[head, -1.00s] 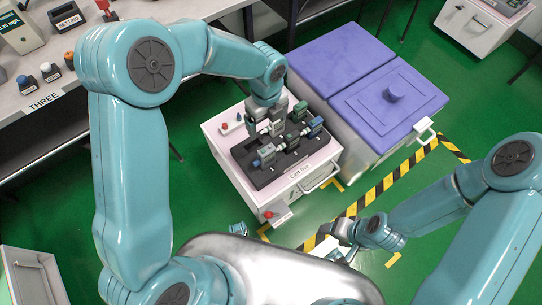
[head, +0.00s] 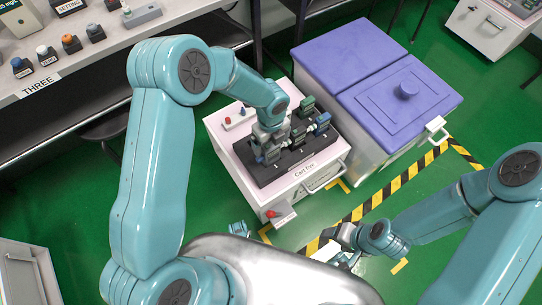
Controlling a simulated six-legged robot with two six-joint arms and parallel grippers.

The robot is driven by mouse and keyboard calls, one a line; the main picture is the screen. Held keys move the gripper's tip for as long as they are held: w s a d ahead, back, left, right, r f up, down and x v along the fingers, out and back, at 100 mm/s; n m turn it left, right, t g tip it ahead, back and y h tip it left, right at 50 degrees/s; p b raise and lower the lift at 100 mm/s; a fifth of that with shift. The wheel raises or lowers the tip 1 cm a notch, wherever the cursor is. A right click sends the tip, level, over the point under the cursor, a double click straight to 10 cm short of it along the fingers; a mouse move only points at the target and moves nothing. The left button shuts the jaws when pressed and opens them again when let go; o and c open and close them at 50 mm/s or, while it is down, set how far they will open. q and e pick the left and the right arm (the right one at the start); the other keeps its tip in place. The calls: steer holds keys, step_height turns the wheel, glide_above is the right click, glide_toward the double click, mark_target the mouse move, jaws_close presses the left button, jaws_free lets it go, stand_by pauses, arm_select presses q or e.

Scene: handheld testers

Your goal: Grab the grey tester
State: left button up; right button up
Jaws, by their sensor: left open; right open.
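A black tray (head: 301,160) on a white cart holds several handheld testers. A green tester (head: 307,104) and a blue tester (head: 322,121) stand toward its right end. Another green tester (head: 298,134) stands near the middle, and a grey-blue tester (head: 265,157) is at the left. My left gripper (head: 272,149) points down over the tray's left part, close beside the grey-blue tester. It is open; its wrist partly hides the tray, and I cannot tell whether its fingers straddle a tester. My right gripper (head: 346,237) is open and empty, low in front of the cart.

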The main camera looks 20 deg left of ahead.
arm_select(q)
steer(key=shift+f, duration=0.8)
steer(key=c, duration=1.5)
steer(key=shift+r, duration=0.1)
steer(key=shift+c, duration=0.2)
steer(key=shift+r, duration=0.1)
